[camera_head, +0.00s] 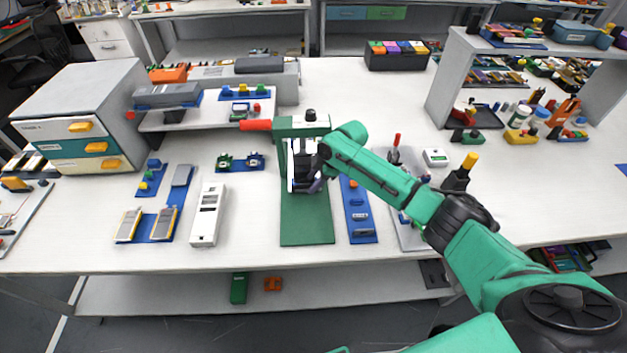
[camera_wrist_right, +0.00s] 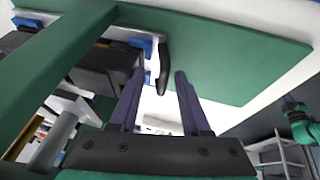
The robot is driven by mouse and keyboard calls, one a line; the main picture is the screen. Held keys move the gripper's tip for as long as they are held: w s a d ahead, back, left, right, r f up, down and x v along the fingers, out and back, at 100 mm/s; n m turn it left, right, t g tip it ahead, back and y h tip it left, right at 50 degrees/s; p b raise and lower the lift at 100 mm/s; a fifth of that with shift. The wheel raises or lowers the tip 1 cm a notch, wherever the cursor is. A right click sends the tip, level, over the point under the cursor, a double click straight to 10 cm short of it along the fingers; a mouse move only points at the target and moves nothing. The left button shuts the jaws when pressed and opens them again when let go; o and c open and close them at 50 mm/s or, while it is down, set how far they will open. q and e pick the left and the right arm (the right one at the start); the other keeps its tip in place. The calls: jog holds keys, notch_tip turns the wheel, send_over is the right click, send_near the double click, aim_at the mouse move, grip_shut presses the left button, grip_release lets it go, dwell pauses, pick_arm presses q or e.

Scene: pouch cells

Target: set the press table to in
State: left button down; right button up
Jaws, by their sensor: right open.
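The green press (camera_head: 290,123) stands at the middle of the bench, with a red lever (camera_head: 256,125) on its left. Its green base plate (camera_head: 306,228) runs toward the front edge, and it shows in the right wrist view (camera_wrist_right: 225,45). I cannot clearly make out the press table, as my right gripper covers that area. My right gripper (camera_head: 308,183) is open in front of the press, over the back part of the plate. In the right wrist view its fingers (camera_wrist_right: 162,75) stand apart, with a dark upright handle (camera_wrist_right: 163,66) near their tips. My left gripper is out of view.
Left of the plate are a white device (camera_head: 207,215) and a blue tray (camera_head: 163,225). Close on the right are a blue strip holder (camera_head: 357,215) and a grey tray (camera_head: 410,235). A drawer cabinet (camera_head: 80,115) stands at the left.

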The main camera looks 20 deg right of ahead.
jog(key=b+v, duration=0.1)
jog(key=v, duration=1.3)
jog(key=shift+d+r+b, duration=0.15)
jog(key=shift+r+b, duration=0.1)
jog(key=shift+b, duration=0.1)
